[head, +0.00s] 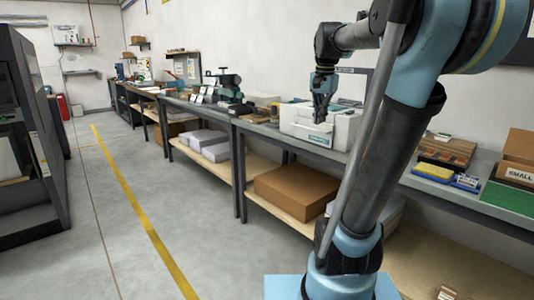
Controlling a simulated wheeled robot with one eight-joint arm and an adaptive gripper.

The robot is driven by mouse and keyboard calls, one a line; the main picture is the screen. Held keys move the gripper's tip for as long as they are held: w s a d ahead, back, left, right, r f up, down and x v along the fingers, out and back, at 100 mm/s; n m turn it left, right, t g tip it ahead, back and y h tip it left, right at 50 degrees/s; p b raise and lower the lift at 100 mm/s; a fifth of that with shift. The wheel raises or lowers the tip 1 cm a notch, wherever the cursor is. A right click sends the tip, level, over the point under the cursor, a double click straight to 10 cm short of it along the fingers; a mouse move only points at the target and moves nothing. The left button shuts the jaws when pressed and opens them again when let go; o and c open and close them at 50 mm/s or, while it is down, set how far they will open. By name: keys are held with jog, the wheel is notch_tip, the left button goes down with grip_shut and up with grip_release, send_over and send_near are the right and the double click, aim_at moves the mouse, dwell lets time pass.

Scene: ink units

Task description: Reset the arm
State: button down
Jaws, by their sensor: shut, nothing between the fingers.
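My arm rises at the right of the head view and bends over at the top. My gripper (321,108) hangs down from it, pointing at the floor, and is shut and empty. In the picture it overlaps a white and grey machine (333,127) on the workbench. I cannot tell how far above or in front of the machine it is.
A long grey workbench (267,130) runs along the wall, holding a green-grey machine (226,86), a yellow sponge-like block (433,172) and a box marked SMALL (518,158). A cardboard box (290,191) sits on its lower shelf. Dark cabinets (30,130) stand left. The floor between is clear.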

jog(key=s+f+n, duration=0.4)
jog(key=s+f, duration=0.7)
jog(key=f, duration=0.3)
jog(key=s+f+n, duration=0.4)
jog(key=s+f, duration=0.7)
jog(key=f, duration=0.3)
jog(key=shift+n+t, duration=0.3)
jog(key=shift+w+d+f, duration=0.1)
jog(key=shift+w+f, duration=0.1)
jog(key=shift+w, duration=0.3)
jog(key=shift+s+r, duration=0.1)
jog(key=shift+s, duration=0.05)
